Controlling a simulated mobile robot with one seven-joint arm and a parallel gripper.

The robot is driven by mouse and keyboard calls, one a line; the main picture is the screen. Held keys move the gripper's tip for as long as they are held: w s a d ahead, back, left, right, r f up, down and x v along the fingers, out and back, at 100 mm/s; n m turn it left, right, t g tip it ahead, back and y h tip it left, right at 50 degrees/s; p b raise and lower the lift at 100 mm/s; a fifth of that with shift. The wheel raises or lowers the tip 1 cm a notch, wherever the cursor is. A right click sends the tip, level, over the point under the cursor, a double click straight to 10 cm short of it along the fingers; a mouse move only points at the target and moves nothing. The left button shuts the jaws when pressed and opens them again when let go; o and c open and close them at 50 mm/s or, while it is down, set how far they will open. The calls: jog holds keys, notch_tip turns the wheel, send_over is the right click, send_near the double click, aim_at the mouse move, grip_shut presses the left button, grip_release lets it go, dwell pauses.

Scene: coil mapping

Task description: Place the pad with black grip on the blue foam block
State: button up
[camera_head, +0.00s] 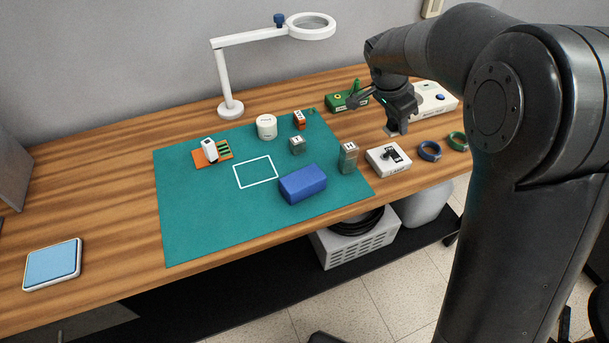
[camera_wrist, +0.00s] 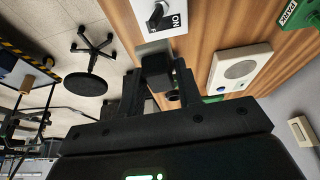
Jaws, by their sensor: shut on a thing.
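The blue foam block (camera_head: 303,184) lies on the front right part of the teal mat (camera_head: 205,225) in the head view, its top bare. My gripper (camera_head: 394,124) is right of and behind the block, beyond the mat's right edge. It is shut on the pad with black grip (camera_head: 393,132). In the wrist view my gripper's fingers (camera_wrist: 158,78) stand on both sides of the black grip (camera_wrist: 156,66), and the pad's grey plate shows past it. I cannot tell whether the pad touches the table.
A green box (camera_head: 346,96) and a white device (camera_head: 434,98) are behind.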

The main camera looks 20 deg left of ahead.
jog(key=s+a+r, duration=0.1)
jog(key=s+a, duration=0.2)
jog(key=s, duration=0.4)
jog(key=s+a+r, duration=0.1)
jog(key=s+a, duration=0.3)
jog(key=s, duration=0.2)
send_over(308, 176)
jog(key=shift+m, duration=0.3)
jog(key=f, duration=0.6)
jog(key=shift+s+a+f, duration=0.1)
jog(key=shift+s+f, duration=0.1)
jog(key=shift+s, duration=0.2)
jog(key=shift+a+f, duration=0.35)
jog(key=shift+a, duration=0.1)
jog(key=shift+f, duration=1.95)
jog(key=shift+f, duration=0.1)
jog(key=o, duration=1)
jog(key=shift+c, duration=0.2)
jog(key=v, duration=1.2)
jog(key=shift+a, duration=0.2)
